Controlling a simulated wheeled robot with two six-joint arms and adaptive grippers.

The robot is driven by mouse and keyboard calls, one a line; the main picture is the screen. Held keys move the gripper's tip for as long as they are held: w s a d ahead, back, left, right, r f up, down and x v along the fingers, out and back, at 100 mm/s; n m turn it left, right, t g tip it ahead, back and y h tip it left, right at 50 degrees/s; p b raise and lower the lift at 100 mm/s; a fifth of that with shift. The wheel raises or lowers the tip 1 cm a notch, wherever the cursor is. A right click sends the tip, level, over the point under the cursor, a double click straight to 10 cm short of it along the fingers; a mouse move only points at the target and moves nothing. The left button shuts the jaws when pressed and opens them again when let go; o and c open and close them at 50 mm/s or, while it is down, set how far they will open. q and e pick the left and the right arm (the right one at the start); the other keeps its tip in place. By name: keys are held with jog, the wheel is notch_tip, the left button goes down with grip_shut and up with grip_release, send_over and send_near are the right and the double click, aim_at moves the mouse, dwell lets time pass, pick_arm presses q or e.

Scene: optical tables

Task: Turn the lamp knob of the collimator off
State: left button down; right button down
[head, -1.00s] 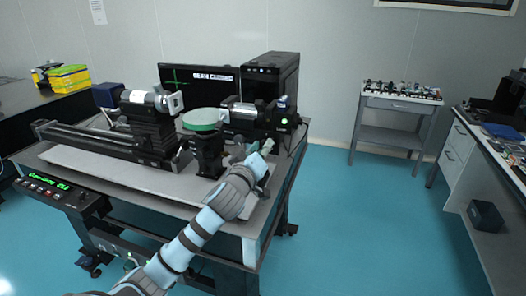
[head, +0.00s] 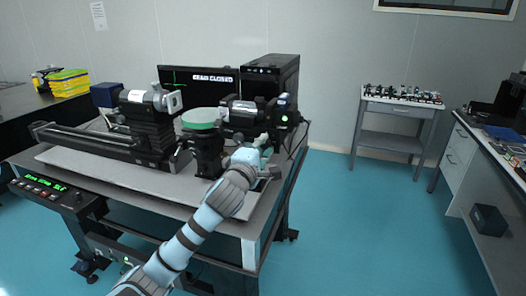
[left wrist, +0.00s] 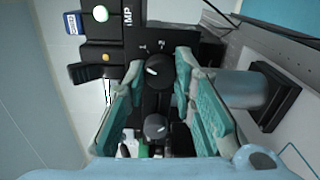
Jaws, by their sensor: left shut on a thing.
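The collimator (head: 240,112) is the black and grey instrument at the back right of the optical table, with a small light on its end. My left gripper (head: 266,146) is at its near right side, partly hidden by my own wrist. In the left wrist view, a round dark knob (left wrist: 158,67) with a pale pointer mark sits between the teal fingertips of my gripper (left wrist: 160,75), which is shut on it. A second grey knob (left wrist: 155,126) lies lower between the fingers, apart from the tips. My right gripper is out of view.
A round green-topped stand (head: 201,118) is just left of my left gripper. A long rail instrument (head: 150,125) fills the table's left side. A monitor (head: 190,78) reading "BEAM CLOSED" and a black computer (head: 270,75) stand behind. Open blue floor lies to the right.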

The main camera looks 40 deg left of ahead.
pick_arm(q)
jog(key=n+b, duration=0.2)
jog(key=n, duration=0.3)
jog(key=shift+f+n+b, duration=0.15)
jog(key=shift+n+b, duration=0.15)
jog(key=shift+n, duration=0.1)
dwell(0.3)
jog(key=c, duration=1.4)
grip_release()
jog(key=shift+o, duration=0.3)
